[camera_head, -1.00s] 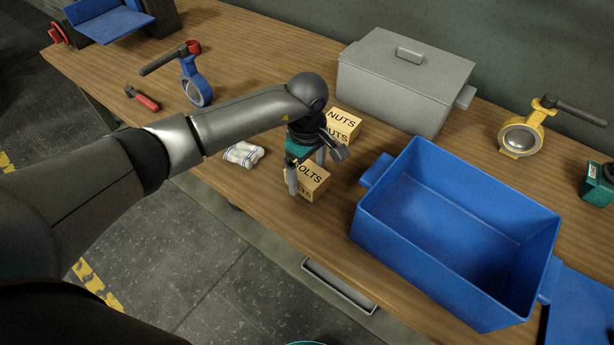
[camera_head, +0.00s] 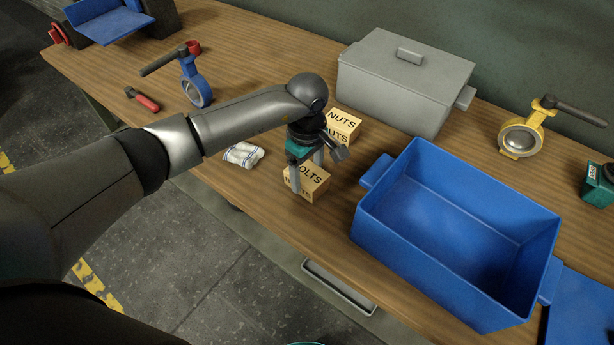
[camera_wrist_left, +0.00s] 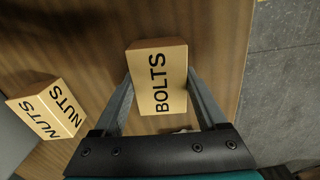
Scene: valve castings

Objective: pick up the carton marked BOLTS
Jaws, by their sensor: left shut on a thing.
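The carton marked BOLTS (camera_head: 312,184) is a small tan box near the front edge of the bench in the head view. My left gripper (camera_head: 307,178) comes down over it from above with a finger on either side. In the left wrist view the BOLTS carton (camera_wrist_left: 158,77) sits between the two fingers of my left gripper (camera_wrist_left: 159,92), which is shut on it. Whether the carton touches the bench is hard to tell; it looks to be at bench level. My right gripper is not in view.
A carton marked NUTS (camera_head: 343,124) stands just behind. An open, empty blue crate (camera_head: 455,285) is to the right, with a lidded grey box (camera_head: 395,95) behind. Valves stand further off at both sides.

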